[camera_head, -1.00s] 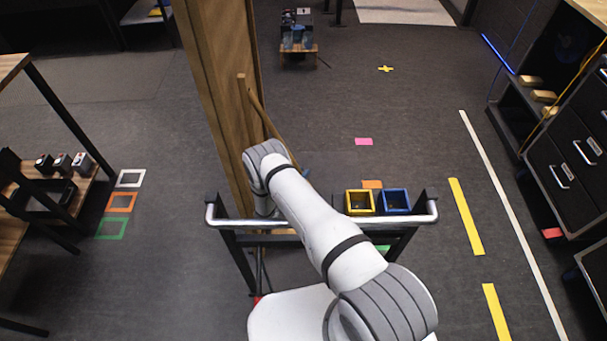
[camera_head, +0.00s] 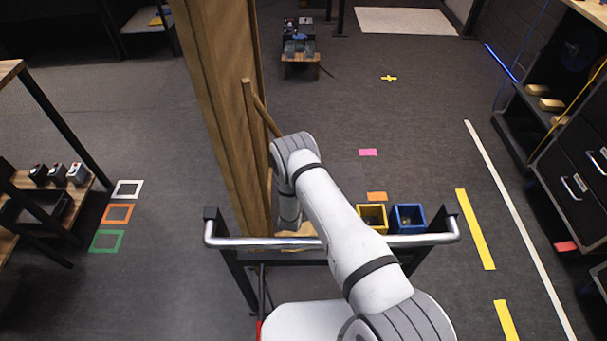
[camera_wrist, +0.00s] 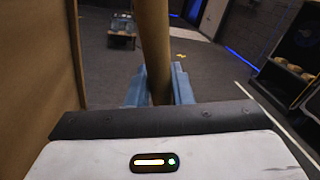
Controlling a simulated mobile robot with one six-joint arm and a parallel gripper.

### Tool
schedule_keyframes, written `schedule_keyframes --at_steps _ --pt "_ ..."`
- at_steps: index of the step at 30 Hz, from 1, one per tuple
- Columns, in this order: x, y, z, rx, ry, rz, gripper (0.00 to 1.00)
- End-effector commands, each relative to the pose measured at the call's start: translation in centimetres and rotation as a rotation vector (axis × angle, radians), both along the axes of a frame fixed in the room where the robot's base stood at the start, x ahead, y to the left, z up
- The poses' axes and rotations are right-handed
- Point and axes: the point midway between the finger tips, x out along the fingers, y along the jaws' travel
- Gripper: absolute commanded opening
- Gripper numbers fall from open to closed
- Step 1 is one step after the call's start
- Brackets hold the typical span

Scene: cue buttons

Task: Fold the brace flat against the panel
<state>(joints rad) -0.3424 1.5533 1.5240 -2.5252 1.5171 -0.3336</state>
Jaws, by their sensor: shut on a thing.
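The panel (camera_head: 215,100) is a tall wooden slab standing upright left of my arm in the head view. It fills the left edge of the wrist view (camera_wrist: 35,60). The brace (camera_head: 266,116) is a thin wooden bar slanting down and right beside the panel, behind my arm. In the wrist view the brace (camera_wrist: 154,40) runs down between the blue fingers of my gripper (camera_wrist: 158,90), which is shut on it. A gap shows between panel and brace there. The lower end of the brace is hidden, and my arm covers the fingers in the head view.
A silver rail (camera_head: 400,240) on a dark frame crosses in front, with a yellow bin (camera_head: 372,217) and a blue bin (camera_head: 408,219) behind it. Dark drawers (camera_head: 580,165) stand at right, a wooden shelf unit (camera_head: 80,200) at left. Floor beyond the bins is mostly clear.

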Motion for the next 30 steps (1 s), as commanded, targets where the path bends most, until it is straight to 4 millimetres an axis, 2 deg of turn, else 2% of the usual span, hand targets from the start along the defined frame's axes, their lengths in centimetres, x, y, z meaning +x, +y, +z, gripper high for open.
schedule_keyframes --at_steps 2,3,11,20,30 --pt "0.1 -0.4 0.3 0.001 -0.008 -0.014 0.0" --pt "0.1 -0.3 0.3 0.0 -0.007 -0.013 0.21" --pt "-0.1 0.4 0.2 0.0 -0.004 0.0 0.41" --pt "-0.7 0.8 0.0 -0.001 -0.001 0.006 0.41" --pt "-5.9 2.3 0.0 -0.002 -0.001 0.007 0.41"
